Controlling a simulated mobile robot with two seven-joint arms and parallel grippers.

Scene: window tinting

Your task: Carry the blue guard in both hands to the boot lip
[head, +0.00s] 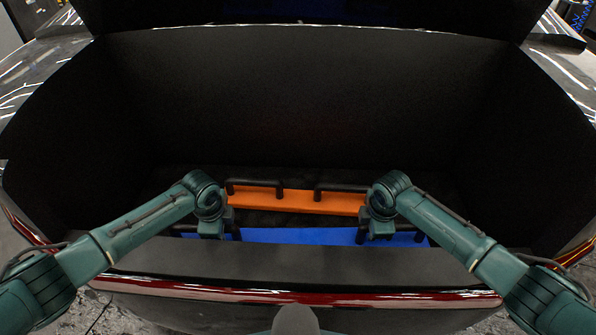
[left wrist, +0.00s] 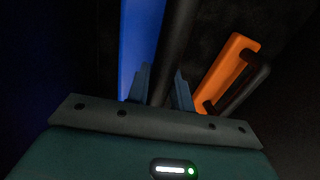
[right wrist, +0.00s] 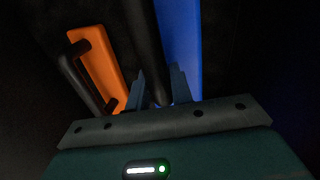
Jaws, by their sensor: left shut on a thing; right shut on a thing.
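The blue guard (head: 300,236) is a long flat bar with black handles, low inside the open car boot, just behind the boot lip (head: 290,270). My left gripper (head: 212,236) is shut on its left black handle, which runs between the fingers in the left wrist view (left wrist: 172,60). My right gripper (head: 380,236) is shut on its right black handle, which shows in the right wrist view (right wrist: 145,50). The guard's blue face also shows in the left wrist view (left wrist: 140,40) and the right wrist view (right wrist: 180,40). I cannot tell whether the guard touches the boot floor.
An orange guard (head: 296,200) with two black handles lies just behind the blue one, between my two wrists. Dark boot walls (head: 80,150) stand on both sides. The boot floor behind is dark.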

